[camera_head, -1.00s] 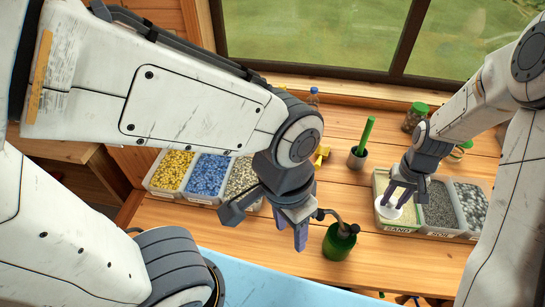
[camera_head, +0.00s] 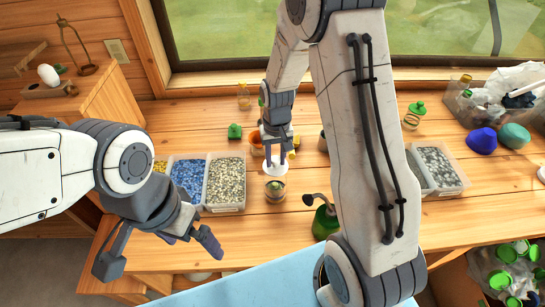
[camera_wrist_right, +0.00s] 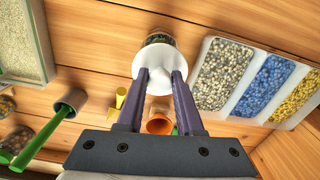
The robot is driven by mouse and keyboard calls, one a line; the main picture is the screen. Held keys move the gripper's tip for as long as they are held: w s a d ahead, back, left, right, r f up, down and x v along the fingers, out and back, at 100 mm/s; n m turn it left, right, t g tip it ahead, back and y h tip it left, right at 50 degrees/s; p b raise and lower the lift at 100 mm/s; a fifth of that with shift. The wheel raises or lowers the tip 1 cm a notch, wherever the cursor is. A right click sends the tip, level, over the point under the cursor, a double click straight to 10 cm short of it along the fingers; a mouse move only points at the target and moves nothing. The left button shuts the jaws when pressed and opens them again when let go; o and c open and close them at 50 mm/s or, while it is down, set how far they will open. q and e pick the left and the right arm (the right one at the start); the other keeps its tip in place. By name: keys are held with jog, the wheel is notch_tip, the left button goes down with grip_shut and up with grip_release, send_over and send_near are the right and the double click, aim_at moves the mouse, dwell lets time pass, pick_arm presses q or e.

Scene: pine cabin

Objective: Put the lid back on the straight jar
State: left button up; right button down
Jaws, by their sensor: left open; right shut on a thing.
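The white lid (camera_head: 270,169) is pinched between the fingers of my right gripper (camera_head: 278,152). In the right wrist view the lid (camera_wrist_right: 158,68) lies between the purple fingertips (camera_wrist_right: 160,82) and hides part of the jar (camera_wrist_right: 160,38). The lid looks apart from the jar; its exact height above the table is hard to tell. My left gripper (camera_head: 160,254) is open and empty, at lower left over the front edge.
A divided tray of yellow, blue and pale pebbles (camera_head: 226,207) stands left of the jar. A green watering can (camera_head: 325,221) is at front right, partly behind my right arm. An orange pot (camera_wrist_right: 159,123) and a yellow item (camera_wrist_right: 117,98) stand near the lid. Bare table surrounds the jar.

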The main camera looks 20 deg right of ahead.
aim_at(276, 166)
notch_tip(276, 166, down, 3)
jog(key=shift+f+b, duration=0.1)
jog(key=shift+b, duration=1)
jog(key=shift+f+b, duration=0.75)
jog(key=shift+f, duration=0.3)
jog(key=shift+s, duration=0.1)
jog(key=shift+f+p, duration=0.15)
jog(key=shift+p, duration=0.15)
dwell(0.6)
grip_release()
dwell(0.4)
